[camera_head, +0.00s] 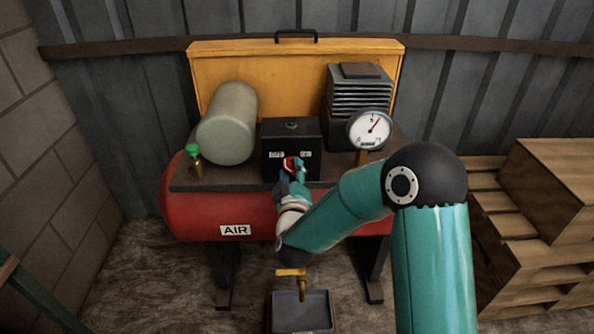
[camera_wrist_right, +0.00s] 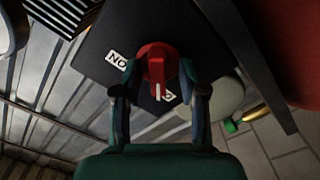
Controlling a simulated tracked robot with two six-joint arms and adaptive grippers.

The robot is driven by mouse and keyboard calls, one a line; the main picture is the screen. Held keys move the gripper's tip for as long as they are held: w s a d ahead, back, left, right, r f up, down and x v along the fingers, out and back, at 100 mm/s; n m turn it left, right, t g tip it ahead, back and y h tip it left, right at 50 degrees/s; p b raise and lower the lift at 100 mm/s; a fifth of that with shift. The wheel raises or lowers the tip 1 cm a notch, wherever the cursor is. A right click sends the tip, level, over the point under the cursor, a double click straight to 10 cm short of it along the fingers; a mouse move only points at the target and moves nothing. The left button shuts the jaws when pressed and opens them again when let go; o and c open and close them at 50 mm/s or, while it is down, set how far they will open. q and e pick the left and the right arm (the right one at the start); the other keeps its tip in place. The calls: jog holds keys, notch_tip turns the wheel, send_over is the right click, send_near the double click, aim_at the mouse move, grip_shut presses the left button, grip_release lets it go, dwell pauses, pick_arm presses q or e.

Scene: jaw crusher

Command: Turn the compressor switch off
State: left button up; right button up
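The compressor switch is a red knob (camera_head: 289,162) on the front of a black box (camera_head: 310,135), below OFF and ON labels. My right gripper (camera_head: 296,167) is at the knob and partly covers it in the head view. In the right wrist view, the two fingers of my right gripper (camera_wrist_right: 159,72) are at both sides of the red knob (camera_wrist_right: 157,58), with no clear gap. The knob's white line runs toward the partly hidden label (camera_wrist_right: 169,96), away from the upside-down ON label (camera_wrist_right: 117,60). My left gripper is not in view.
A red AIR tank (camera_head: 190,215) carries the box, a pale cylinder (camera_head: 230,122), a green-capped valve (camera_head: 194,160), a gauge (camera_head: 369,129) and a finned block (camera_head: 358,90). A tray (camera_head: 302,312) is below. Wooden crates (camera_head: 545,220) stand at the right.

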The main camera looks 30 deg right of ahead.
jog(key=shift+a, duration=0.1)
jog(key=v, duration=0.7)
jog(key=shift+s, duration=0.25)
